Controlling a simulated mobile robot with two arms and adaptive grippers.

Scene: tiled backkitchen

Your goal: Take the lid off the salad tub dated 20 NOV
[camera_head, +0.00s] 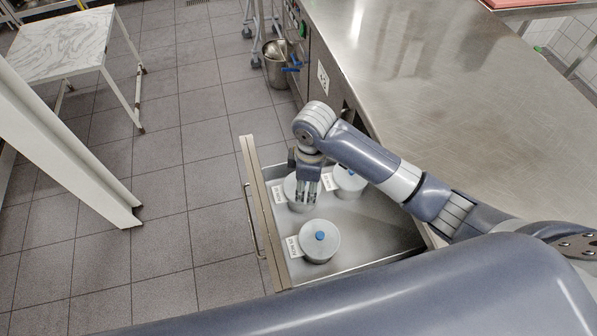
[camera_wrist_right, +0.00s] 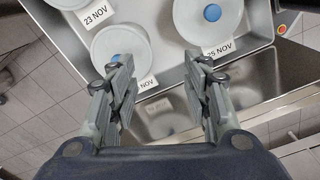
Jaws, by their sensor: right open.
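Three grey tubs with blue-knobbed pale lids stand in the open drawer. My right gripper (camera_head: 306,197) is open and low over the front-left tub (camera_head: 292,184), which it partly covers. In the right wrist view, the right gripper (camera_wrist_right: 158,68) has its fingers apart, the left one overlapping this tub's lid (camera_wrist_right: 120,42) near its blue knob. Only "NOV" shows on its label (camera_wrist_right: 147,83); the number is hidden. The other labels read 23 NOV (camera_wrist_right: 95,15) and 25 NOV (camera_wrist_right: 219,49), so this tub fits 20 NOV. Its lid is on. My left gripper is out of view.
The back-right tub (camera_head: 350,178) and near tub (camera_head: 320,242) stand close by. The drawer front (camera_head: 262,205) bounds them on the left. The steel counter (camera_head: 455,95) edge lies right, with much bare top. A metal bucket (camera_head: 277,70) stands beyond the drawer.

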